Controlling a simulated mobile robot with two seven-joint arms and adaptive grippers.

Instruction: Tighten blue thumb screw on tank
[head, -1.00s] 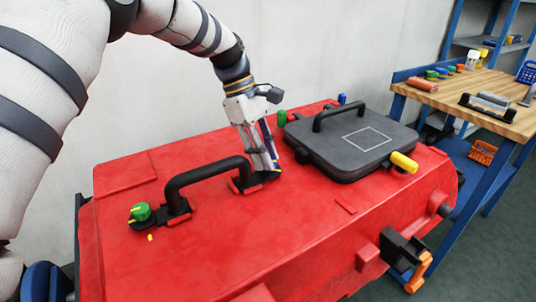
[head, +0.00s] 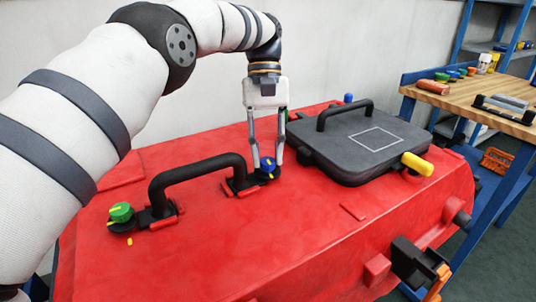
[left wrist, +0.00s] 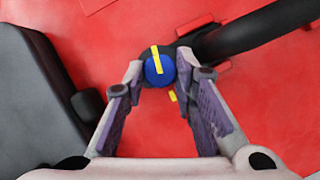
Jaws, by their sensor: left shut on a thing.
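The blue thumb screw (head: 267,167) sits on a black bracket at the right end of the near black handle on the red tank (head: 300,225). My left gripper (head: 267,163) points down at it, with one finger on each side, shut on it. In the left wrist view the screw (left wrist: 160,71) shows between the fingertips (left wrist: 159,66). A yellow stripe crosses its top, and a short yellow mark (left wrist: 172,96) is on the tank beside it. The stripe's end is apart from that mark. My right gripper is not in view.
A near handle (head: 195,170) arches beside the screw, with a green thumb screw (head: 121,212) at its left end. A dark lid (head: 350,160) with a handle and a yellow knob (head: 417,164) lies to the right. A workbench (head: 475,110) stands at the back right.

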